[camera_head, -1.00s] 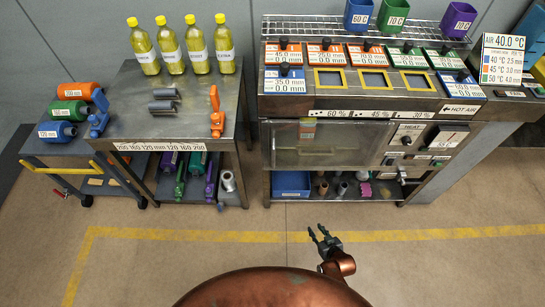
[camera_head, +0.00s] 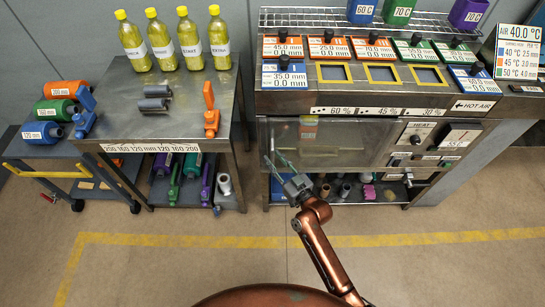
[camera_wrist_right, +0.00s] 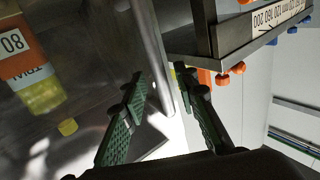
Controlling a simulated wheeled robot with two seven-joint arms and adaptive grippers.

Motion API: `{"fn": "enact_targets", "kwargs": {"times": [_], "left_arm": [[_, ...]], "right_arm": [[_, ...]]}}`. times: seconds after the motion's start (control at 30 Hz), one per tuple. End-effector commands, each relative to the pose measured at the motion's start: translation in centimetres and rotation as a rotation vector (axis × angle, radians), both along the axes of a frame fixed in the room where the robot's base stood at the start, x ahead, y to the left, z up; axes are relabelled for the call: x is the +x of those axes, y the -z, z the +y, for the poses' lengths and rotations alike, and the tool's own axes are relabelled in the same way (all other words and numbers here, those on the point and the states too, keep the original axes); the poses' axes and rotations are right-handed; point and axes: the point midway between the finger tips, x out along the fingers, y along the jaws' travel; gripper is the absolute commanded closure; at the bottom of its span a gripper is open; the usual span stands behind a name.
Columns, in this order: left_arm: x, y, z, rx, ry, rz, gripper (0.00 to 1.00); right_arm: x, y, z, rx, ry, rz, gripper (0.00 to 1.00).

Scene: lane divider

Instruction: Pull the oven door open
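The oven door (camera_head: 345,146) is a wide glass-fronted panel below the labelled top panel, and it looks closed. My right gripper (camera_head: 276,163) is at the lower left part of the door, in front of it. In the right wrist view its two green ridged fingers (camera_wrist_right: 168,88) are apart, with the door's pale metal edge strip (camera_wrist_right: 158,52) ahead between them. I cannot tell whether either finger touches it. The glossy door surface fills the left of that view, with a yellow bottle shape showing in it. My left gripper is not in view.
A metal table (camera_head: 229,112) with yellow bottles stands left of the oven, with a narrow gap between. A low cart (camera_head: 50,152) is further left. Open shelves with small parts lie below the door. The floor (camera_head: 200,270) in front is clear.

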Motion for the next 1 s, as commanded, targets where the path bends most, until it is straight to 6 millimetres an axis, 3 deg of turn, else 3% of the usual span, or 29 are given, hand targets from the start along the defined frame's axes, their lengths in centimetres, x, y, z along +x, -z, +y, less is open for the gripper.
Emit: {"fn": "enact_targets", "kwargs": {"times": [0.43,0.83,1.0], "left_arm": [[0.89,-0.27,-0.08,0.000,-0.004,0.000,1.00],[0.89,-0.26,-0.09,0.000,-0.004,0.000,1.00],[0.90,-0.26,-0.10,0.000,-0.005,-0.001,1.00]], "right_arm": [[1.09,0.03,0.78,-0.001,-0.001,0.001,0.72],[1.07,0.05,0.75,-0.001,0.000,0.001,1.00],[1.08,0.06,0.74,-0.001,0.000,0.002,1.00]]}}
